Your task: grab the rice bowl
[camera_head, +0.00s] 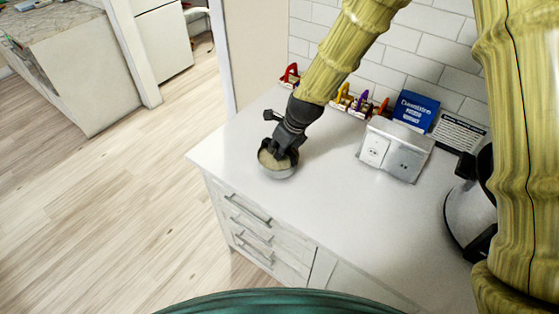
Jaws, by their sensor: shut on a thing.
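The rice bowl (280,174) is a small grey round bowl with pale beige contents. It is at the left part of the white counter, near its front left corner. My gripper (277,156) reaches down into it from above, black and tilted, and is shut on the bowl. The fingers cover part of the bowl's far side and contents. I cannot tell whether the bowl touches the counter or is slightly raised.
A metal double-socket box (396,150), a blue book (415,111) and a dark sign (458,132) stand right of the gripper. Small coloured items (362,102) line the tiled wall. The counter's (330,215) front middle is clear.

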